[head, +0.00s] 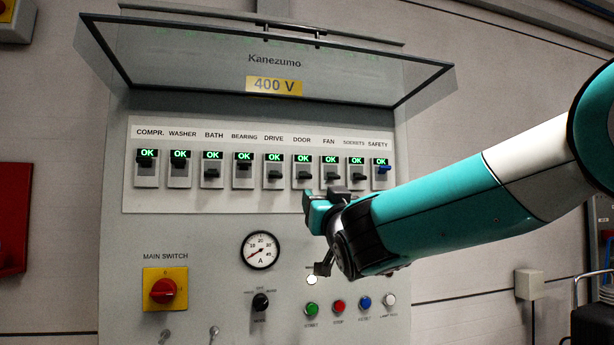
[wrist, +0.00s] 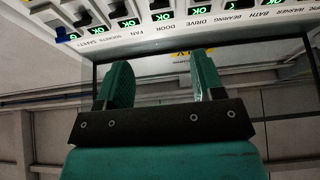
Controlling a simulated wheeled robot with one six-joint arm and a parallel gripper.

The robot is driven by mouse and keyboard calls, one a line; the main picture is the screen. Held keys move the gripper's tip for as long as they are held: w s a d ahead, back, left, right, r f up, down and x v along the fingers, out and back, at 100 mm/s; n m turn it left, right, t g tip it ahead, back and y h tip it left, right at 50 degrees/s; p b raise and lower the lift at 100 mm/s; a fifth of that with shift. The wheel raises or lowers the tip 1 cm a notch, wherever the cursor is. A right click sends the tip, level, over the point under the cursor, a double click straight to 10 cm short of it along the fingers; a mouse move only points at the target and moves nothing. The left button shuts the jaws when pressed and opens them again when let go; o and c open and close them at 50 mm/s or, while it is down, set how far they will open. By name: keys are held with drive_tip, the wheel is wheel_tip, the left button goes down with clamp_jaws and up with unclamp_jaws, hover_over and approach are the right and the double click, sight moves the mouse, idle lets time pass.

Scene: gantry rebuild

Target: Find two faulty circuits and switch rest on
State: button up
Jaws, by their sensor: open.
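The breaker row runs across the grey panel (head: 150,235) in the head view, and every breaker display reads a green OK. The levers of COMPR. (head: 146,162), WASHER (head: 180,161) and BEARING (head: 243,162) sit high. Those of BATH (head: 212,174), DRIVE (head: 274,175), DOOR (head: 303,175), FAN (head: 332,175) and SOCKETS (head: 358,177) sit lower. The SAFETY breaker has a blue lever (head: 383,168), seemingly high. My gripper (head: 325,203) is just below the FAN and DOOR breakers. In the wrist view its fingers (wrist: 162,70) are apart and empty.
A clear cover (head: 200,55) is raised above the row. Below are an ammeter (head: 260,250) with its needle near the low end, a red main switch (head: 163,291) on yellow, a black mode knob (head: 260,302) and several push buttons (head: 338,306). A red box (head: 14,220) is at far left.

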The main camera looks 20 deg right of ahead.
sight(306, 176)
drive_tip(key=p+x, duration=0.7)
drive_tip(key=x, duration=0.6)
drive_tip(key=shift+w+r+p, duration=0.25)
drive_tip(key=shift+w+p, duration=0.05)
drive_tip(key=shift+w, duration=0.5)
drive_tip(key=c, duration=0.9)
